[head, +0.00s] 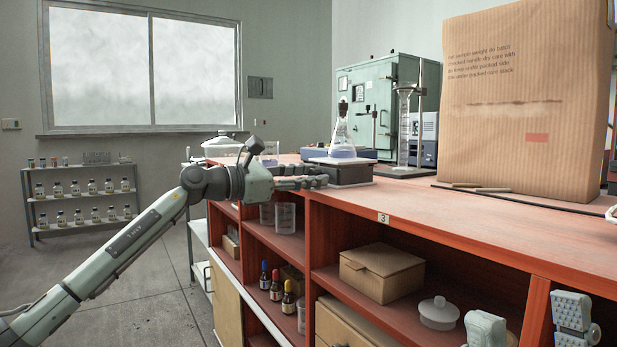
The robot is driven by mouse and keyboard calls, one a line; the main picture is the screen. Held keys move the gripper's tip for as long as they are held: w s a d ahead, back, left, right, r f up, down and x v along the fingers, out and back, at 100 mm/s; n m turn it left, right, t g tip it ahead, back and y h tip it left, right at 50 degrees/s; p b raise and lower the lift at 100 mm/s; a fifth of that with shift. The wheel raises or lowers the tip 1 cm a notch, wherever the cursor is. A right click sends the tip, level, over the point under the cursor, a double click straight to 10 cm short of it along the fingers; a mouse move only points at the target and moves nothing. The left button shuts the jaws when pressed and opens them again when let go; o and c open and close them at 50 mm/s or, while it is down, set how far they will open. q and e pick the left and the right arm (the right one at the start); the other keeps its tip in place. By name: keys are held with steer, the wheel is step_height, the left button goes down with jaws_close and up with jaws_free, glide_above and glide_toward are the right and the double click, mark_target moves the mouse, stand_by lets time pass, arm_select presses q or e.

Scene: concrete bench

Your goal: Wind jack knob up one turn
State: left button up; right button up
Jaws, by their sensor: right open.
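A low dark lab jack (352,172) stands on the red bench top near its front edge. A conical flask (341,138) with pale blue liquid stands upright on its light top plate. My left gripper (322,181) reaches in from the left, low over the bench edge, with its fingertips at the jack's left front side. I cannot make out the knob; the fingers cover that side. Whether the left fingers are open, shut or touching the knob is unclear. My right gripper (530,324) is open and empty at the bottom right, in front of the shelves and away from the jack.
A large brown paper sack (528,95) stands on the bench at right. A stand with a glass column (404,125) is behind the jack to the right. A beaker (269,152) and lidded dish (222,145) sit to the left.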

arm_select(q)
steer(key=shift+o, duration=0.3)
steer(key=shift+a, duration=0.1)
steer(key=v, duration=1.2)
